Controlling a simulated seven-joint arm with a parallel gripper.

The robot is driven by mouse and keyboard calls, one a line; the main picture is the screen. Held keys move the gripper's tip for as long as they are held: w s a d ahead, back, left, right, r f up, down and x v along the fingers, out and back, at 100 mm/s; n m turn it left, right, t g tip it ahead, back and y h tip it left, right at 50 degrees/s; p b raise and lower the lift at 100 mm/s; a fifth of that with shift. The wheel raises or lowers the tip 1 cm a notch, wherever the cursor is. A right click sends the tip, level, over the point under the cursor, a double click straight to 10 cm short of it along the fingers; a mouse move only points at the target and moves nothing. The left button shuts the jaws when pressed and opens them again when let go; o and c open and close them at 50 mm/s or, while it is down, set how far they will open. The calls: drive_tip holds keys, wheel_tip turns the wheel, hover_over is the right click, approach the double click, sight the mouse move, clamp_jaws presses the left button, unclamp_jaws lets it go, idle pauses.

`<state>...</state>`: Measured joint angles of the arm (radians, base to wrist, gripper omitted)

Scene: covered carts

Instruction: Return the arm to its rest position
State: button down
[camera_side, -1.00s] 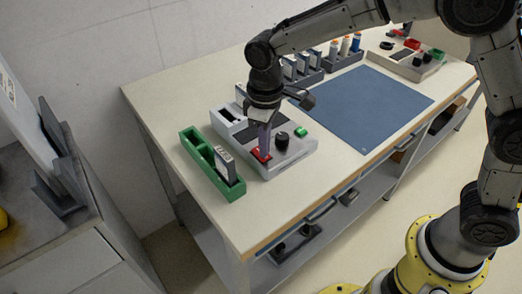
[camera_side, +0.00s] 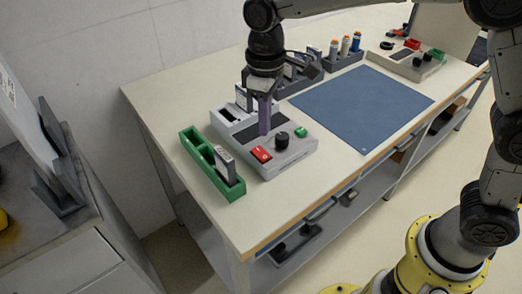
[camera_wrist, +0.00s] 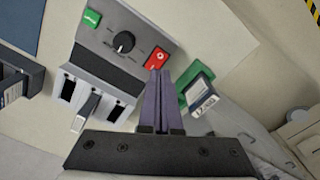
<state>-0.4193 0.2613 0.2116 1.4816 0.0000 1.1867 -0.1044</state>
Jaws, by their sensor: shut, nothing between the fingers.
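My gripper (camera_side: 265,117) is shut and empty, its purple fingers pointing down above the grey control box (camera_side: 301,151). In the wrist view the fingertips of my gripper (camera_wrist: 158,76) lie near the red switch (camera_wrist: 157,59) in the picture. In the side view the red switch (camera_side: 261,154) is clear of the fingers, just below them. The box also carries a black knob (camera_side: 282,140) and a green button (camera_side: 301,132). My arm reaches in from the upper right over the table.
A green holder (camera_side: 208,183) with a grey cartridge (camera_side: 225,163) stands left of the box. A white slotted block (camera_side: 222,124) stands behind it. A rack (camera_side: 343,62) of bottles is at the back. The blue mat (camera_side: 362,105) is bare.

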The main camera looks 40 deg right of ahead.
drive_tip(key=s+d+r+m+t, duration=0.3)
drive_tip(key=s+d+r, duration=0.5)
drive_tip(key=d+r, duration=0.35)
drive_tip(key=s+d+f+m+t, duration=0.1)
drive_tip(key=s+d+f, duration=0.2)
drive_tip(key=s, duration=0.5)
drive_tip(key=s+d+f+m+t, duration=0.1)
drive_tip(key=s+d+f+m, duration=0.1)
drive_tip(key=s, duration=0.5)
wheel_tip(320, 180, down, 2)
drive_tip(key=shift+s+d+f+t, duration=0.15)
drive_tip(key=shift+s+d+t, duration=0.2)
drive_tip(key=shift+d, duration=0.3)
